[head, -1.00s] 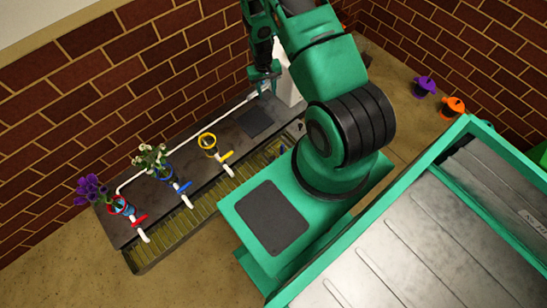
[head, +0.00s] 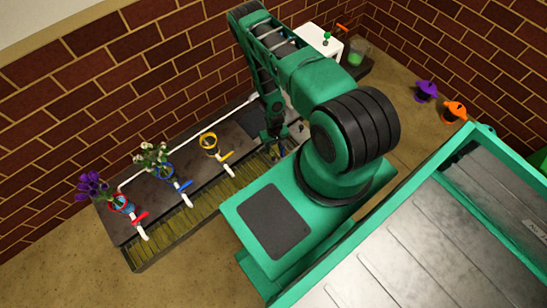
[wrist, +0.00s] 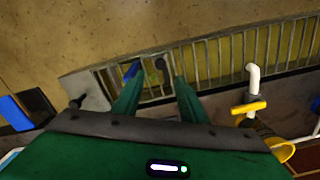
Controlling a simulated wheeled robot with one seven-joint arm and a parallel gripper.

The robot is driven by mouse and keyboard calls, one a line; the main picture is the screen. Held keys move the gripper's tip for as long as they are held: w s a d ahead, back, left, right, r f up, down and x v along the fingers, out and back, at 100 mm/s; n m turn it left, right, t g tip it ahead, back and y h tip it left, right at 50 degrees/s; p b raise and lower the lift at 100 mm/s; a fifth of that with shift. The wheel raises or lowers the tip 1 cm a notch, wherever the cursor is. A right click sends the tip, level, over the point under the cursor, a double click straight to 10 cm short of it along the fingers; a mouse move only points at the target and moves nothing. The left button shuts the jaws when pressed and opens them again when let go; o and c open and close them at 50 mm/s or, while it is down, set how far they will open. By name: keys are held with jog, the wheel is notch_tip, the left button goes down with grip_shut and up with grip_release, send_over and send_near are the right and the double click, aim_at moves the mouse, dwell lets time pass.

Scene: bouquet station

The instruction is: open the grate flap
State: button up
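The yellowish barred grate (head: 190,212) covers the trough along the bench front. It also shows in the wrist view (wrist: 210,62), where a framed barred section at its left end appears to be the flap. A dark upright knob (wrist: 162,66) stands at that section, and a small blue piece (wrist: 132,70) lies close to the left finger. My gripper (wrist: 156,84) is open, with its two green fingers apart and the knob between and just beyond their tips. I cannot tell whether they touch it. In the head view my gripper (head: 274,145) is low over the grate's right end, which my arm partly hides.
A yellow valve handle (wrist: 248,107) and yellow ring (wrist: 282,150) stand right of my gripper in the wrist view. Vases with purple flowers (head: 92,186) and white flowers (head: 153,158) stand left on the bench. A white box (head: 307,45) and green-filled glass (head: 357,52) stand at the back.

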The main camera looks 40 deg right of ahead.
aim_at(273, 158)
notch_tip(273, 158, down, 10)
jog(key=shift+r, duration=0.2)
dwell(0.3)
grip_shut()
